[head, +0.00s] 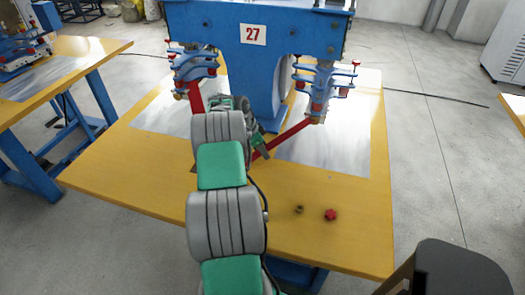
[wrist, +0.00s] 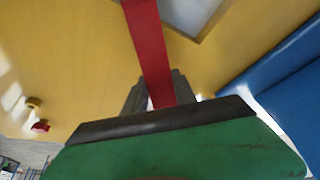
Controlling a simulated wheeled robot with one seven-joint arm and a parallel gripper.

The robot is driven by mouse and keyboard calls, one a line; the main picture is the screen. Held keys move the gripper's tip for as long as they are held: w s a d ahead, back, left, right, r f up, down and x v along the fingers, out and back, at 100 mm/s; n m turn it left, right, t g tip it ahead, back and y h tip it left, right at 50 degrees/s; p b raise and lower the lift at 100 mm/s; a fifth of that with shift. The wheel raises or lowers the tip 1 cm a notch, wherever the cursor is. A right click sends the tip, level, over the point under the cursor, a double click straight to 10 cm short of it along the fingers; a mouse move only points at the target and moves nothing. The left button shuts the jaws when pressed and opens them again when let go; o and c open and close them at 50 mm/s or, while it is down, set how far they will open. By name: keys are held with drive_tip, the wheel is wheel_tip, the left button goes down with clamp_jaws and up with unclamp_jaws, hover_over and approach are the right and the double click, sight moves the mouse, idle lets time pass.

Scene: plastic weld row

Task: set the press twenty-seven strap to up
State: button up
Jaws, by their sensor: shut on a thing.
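The press (head: 268,60) carries a red plate marked 27 (head: 253,34). A red strap hangs from its two heads; the left run (head: 195,97) drops behind my arm and the right run (head: 285,138) slopes down to the left towards my gripper. In the wrist view the red strap (wrist: 148,45) passes between the grey fingers of my gripper (wrist: 156,88), which is shut on it. The strap is low, near the table's front middle in the head view. My arm hides the strap's lowest part and the fingertips there.
The yellow table (head: 130,165) has grey metal sheets (head: 335,140) under the heads. A red knob (head: 331,214) and a small brass piece (head: 299,209) lie at the front right. A dark stool (head: 455,270) stands front right. Another blue-legged table (head: 85,65) is at left.

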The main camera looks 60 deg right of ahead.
clamp_jaws()
idle(0.8)
